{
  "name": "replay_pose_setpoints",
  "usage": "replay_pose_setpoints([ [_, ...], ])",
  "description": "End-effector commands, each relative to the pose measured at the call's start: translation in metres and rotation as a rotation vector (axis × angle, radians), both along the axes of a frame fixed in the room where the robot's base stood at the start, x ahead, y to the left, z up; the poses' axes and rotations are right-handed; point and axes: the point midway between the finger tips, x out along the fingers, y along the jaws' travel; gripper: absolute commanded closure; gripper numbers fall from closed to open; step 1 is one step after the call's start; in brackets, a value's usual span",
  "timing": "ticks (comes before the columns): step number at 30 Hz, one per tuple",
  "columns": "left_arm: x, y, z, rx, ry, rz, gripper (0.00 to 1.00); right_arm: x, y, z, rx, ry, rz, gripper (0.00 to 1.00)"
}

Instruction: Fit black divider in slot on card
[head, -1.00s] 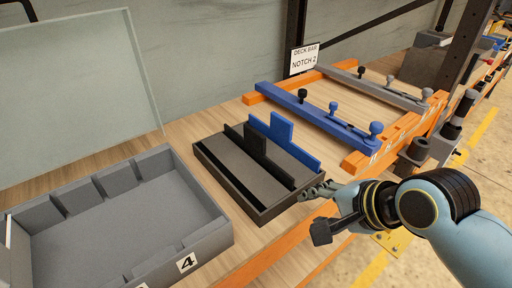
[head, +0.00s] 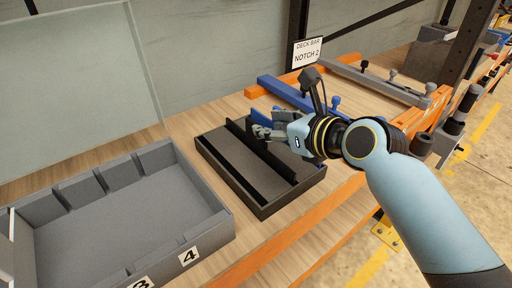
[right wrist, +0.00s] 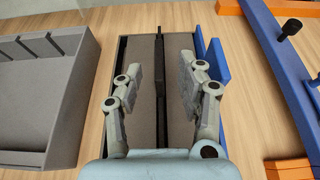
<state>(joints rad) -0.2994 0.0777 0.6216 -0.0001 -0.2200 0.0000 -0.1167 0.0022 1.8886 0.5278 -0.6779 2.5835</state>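The black divider (head: 275,166) stands lengthwise in a dark holder tray (head: 262,206), its upper part partly hidden by my right gripper (head: 262,131). In the right wrist view, the gripper (right wrist: 160,70) is open, with one finger on each side of the thin black divider (right wrist: 163,100). Gaps show between the divider and both fingers. A blue divider (right wrist: 216,65) stands right of the fingers. The card (head: 307,52) reads "DECK BAR NOTCH 2". The grey slotted bin (head: 195,235) has numbers 3 and 4 on its front. My left gripper is not in view.
A blue bar (head: 285,91) and a grey bar (head: 375,83) with knobs lie across orange rails (head: 350,160) behind the tray. A clear panel (head: 80,90) stands behind the bin. Bare wood lies between bin and tray.

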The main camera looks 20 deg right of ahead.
Motion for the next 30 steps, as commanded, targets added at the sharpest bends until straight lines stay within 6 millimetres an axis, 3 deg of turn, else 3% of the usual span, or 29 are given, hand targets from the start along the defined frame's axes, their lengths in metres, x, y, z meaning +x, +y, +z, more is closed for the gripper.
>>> replay_pose_setpoints([
  [12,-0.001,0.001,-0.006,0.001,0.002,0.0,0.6,0.043,0.018,-0.023,-0.001,0.001,0.001,0.62],
  [20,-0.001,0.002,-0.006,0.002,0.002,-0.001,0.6,0.047,0.019,-0.025,-0.003,0.001,0.001,0.62],
  [30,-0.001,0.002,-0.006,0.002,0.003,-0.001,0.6,0.047,0.019,-0.025,-0.003,0.001,0.001,1.0],
])
